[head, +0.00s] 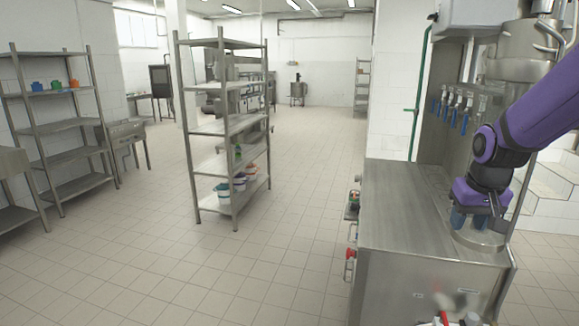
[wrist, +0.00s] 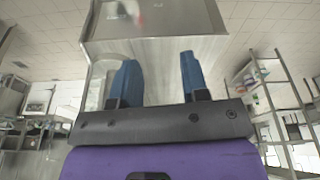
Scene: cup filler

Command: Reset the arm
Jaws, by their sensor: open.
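My purple arm reaches in from the right in the head view. My gripper (head: 468,220) hangs low over the right end of the steel cup filler machine (head: 420,190), above a round metal plate (head: 480,241). In the wrist view my gripper (wrist: 156,78) shows two blue fingers spread apart, with only bare metal surface seen between them. It is open, and I see nothing held. I cannot tell whether the fingertips touch the plate.
Blue-handled taps (head: 455,108) line the machine's back panel, close to my arm. A steel shelf rack (head: 222,130) with buckets stands mid-room. Another rack (head: 60,120) stands at the left. The tiled floor (head: 150,260) between them and the machine is clear.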

